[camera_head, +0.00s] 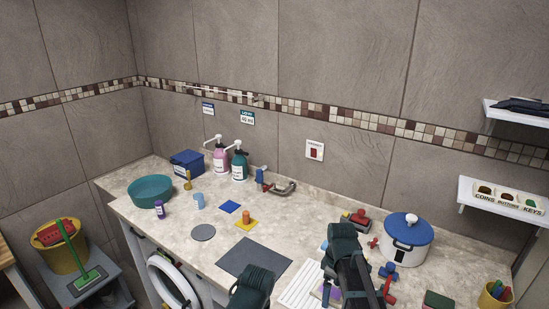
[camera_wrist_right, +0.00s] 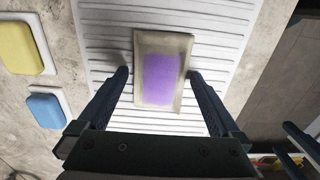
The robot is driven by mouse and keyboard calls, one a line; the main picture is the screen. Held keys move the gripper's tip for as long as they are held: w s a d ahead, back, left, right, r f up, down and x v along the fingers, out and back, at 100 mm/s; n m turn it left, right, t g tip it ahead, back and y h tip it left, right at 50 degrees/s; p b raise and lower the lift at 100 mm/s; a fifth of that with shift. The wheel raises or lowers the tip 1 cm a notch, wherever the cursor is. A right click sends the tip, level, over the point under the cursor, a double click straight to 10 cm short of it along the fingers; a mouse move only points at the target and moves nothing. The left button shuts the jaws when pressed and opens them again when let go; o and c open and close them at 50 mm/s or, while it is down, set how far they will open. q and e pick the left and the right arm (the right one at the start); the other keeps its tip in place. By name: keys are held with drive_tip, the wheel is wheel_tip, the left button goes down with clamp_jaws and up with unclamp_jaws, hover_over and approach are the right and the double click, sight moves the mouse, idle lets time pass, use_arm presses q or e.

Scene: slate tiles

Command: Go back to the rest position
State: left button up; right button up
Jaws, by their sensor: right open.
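My right gripper (camera_wrist_right: 157,74) is open in the right wrist view. In the head view my right arm (camera_head: 348,255) reaches in at the bottom and hides part of the ribbed board (camera_head: 297,293). A dark part of my left arm (camera_head: 255,287) shows at the bottom edge.
A white pot with a blue lid (camera_head: 409,243) stands right of my right arm. A grey mat (camera_head: 254,263), a teal basin (camera_head: 150,191) and pump bottles (camera_head: 239,164) are on the counter. A yellow piece (camera_wrist_right: 20,48) and a blue piece (camera_wrist_right: 45,110) lie beside the board.

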wheel_tip(320, 180, up, 5)
drive_tip(key=p, duration=0.3)
drive_tip(key=shift+f+p, duration=0.15)
drive_tip(key=shift+p, duration=0.25)
drive_tip(key=a, duration=0.5)
drive_tip(key=s+a, duration=0.1)
drive_tip(key=a, duration=1)
drive_tip(key=shift+s+r+p, duration=0.4)
